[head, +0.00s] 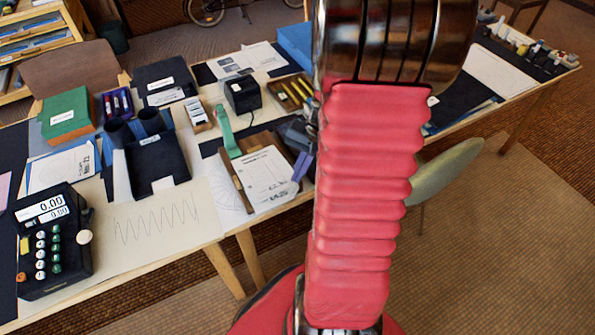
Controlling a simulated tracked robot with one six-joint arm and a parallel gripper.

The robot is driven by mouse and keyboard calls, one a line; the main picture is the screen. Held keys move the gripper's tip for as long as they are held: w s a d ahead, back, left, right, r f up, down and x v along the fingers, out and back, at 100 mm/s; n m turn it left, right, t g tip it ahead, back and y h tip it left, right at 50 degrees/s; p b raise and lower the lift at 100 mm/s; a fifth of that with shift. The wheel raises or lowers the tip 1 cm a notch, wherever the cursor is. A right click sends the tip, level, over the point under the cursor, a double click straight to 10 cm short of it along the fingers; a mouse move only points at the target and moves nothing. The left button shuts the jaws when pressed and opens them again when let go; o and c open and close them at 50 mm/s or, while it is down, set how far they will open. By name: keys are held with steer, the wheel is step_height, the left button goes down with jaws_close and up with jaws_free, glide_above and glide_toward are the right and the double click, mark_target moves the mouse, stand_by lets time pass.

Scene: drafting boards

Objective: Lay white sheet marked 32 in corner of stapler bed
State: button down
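A white sheet (60,170) with a large dark mark near its right edge, possibly 32, lies at the left of the table. It is partly covered by the things beside it. A wooden tray (240,192) with a raised green arm (227,132) at its back left stands at the middle; it may be the stapler bed. Another white printed sheet (266,178) lies tilted in it; I cannot read its marks for certain. A purple piece (301,166) is at its right side. My gripper is out of view; my arm crosses the right of centre and hides part of the table.
A black calculator-like machine (55,240) stands front left, next to paper with a wavy line (158,222). A dark holder (157,162) stands left of the tray. A green box (67,115) and a black box (242,95) stand farther back. A chair (445,170) is at right.

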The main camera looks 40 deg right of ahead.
steer(key=shift+s, duration=0.1)
stand_by(0.5)
steer(key=c, duration=2.5)
jaws_free()
steer(key=shift+a, duration=0.1)
steer(key=o, duration=0.5)
steer(key=shift+r, duration=0.1)
steer(key=v, duration=1.3)
steer(key=shift+r, duration=0.25)
